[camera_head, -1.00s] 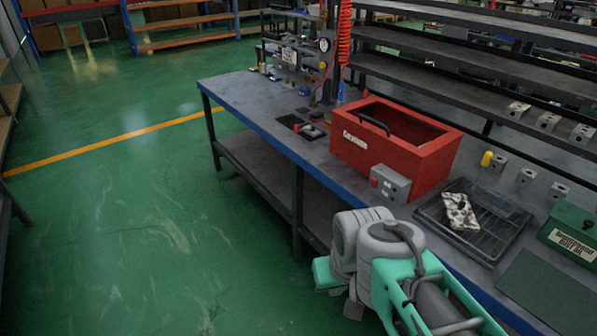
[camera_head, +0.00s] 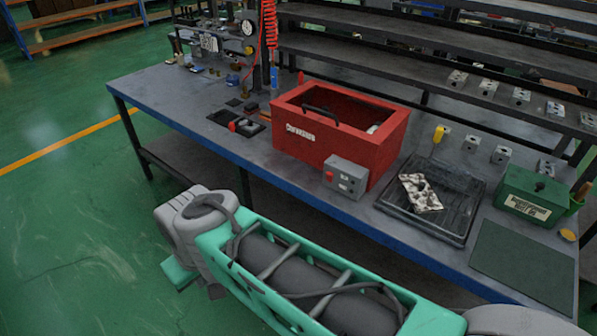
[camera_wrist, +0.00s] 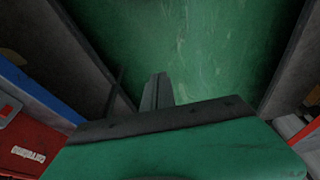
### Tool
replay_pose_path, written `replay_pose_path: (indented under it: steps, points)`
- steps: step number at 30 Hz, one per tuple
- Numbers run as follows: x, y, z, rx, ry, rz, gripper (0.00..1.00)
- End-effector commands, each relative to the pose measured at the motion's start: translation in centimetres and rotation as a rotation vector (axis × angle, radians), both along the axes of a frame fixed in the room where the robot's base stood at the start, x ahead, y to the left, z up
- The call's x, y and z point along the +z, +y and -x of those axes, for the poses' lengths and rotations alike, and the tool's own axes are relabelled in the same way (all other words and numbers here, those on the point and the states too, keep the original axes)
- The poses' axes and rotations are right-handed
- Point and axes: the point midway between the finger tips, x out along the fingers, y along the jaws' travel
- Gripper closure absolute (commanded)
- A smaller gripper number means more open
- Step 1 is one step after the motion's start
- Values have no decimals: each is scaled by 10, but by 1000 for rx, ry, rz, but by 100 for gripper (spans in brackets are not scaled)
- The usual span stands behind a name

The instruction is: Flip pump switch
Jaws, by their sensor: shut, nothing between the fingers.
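A grey control box (camera_head: 345,177) with a red button and small dark controls is fixed to the front corner of a red open-topped box (camera_head: 335,135) on the workbench. Which control is the pump switch is too small to tell. The red box's labelled side also shows at the lower left of the wrist view (camera_wrist: 28,148). My gripper (camera_wrist: 158,92) shows in the wrist view with its grey fingers together, empty, over green floor. In the head view my arm lies in front of the bench, and the fingertips cannot be made out.
A green box (camera_head: 537,196) and a dark mat (camera_head: 525,262) are farther right. A gauge assembly (camera_head: 215,40) stands at the bench's far left. Green floor is open at left.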

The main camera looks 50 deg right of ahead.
Motion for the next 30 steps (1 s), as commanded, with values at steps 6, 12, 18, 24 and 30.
replay_pose_path:
  steps: [6, 12, 18, 24, 30]
  points:
    - [0, 0, 0, 0, 0, 0, 100]
    - [-4, -6, -5, 15, -2, 21, 100]
    - [-42, -88, -56, 247, 6, 323, 100]
    - [-80, -239, -82, 737, 354, 892, 100]
    - [-77, -325, -70, 1182, 908, 1180, 100]
